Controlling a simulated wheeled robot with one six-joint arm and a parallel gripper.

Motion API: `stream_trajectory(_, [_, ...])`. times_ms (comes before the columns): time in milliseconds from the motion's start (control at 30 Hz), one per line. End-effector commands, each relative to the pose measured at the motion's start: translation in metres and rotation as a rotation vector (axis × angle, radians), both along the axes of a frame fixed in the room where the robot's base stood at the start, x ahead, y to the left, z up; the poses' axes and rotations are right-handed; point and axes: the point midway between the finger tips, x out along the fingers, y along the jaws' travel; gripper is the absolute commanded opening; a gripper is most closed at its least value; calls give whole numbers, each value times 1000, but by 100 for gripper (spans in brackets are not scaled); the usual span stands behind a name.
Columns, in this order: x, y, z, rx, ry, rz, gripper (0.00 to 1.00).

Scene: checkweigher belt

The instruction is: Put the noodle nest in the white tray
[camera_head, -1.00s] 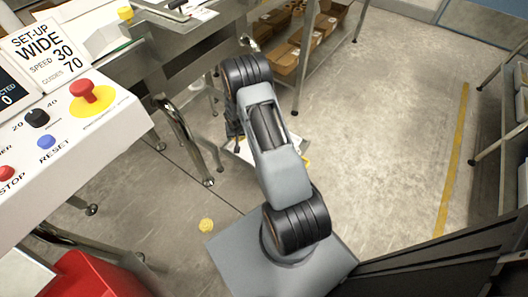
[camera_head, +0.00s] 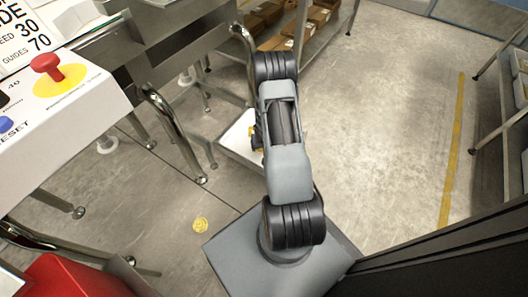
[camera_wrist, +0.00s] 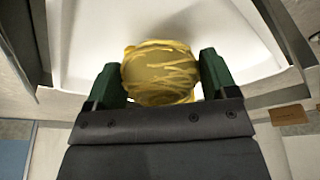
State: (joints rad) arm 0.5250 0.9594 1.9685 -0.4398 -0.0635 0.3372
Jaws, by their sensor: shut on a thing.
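A yellow noodle nest (camera_wrist: 160,72), round and stringy, is held between the two green fingers of my gripper (camera_wrist: 160,80) in the wrist view. The white tray (camera_wrist: 88,45) fills the view behind the nest. The gap between nest and tray cannot be judged. In the head view the white tray (camera_head: 238,137) is low beside the conveyor frame, partly hidden by my arm. Something yellow (camera_head: 254,136) shows at my arm's left edge there. My gripper is mostly hidden behind the arm in that view.
Another yellow nest (camera_head: 200,224) lies on the floor left of my base. The control console (camera_head: 60,90) and metal conveyor legs (camera_head: 172,125) stand at left. A shelf with brown boxes (camera_head: 290,30) is at the back. The floor (camera_head: 385,130) at right is clear.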

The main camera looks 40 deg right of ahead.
Motion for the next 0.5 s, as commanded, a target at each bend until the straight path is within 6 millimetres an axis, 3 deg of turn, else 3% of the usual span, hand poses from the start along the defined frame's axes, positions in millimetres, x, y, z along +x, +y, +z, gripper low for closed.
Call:
stream_trajectory(267, [-5, -4, -38, 1, 2, -2, 49])
stream_trajectory(500, [-5, -4, -38, 0, 0, -1, 49])
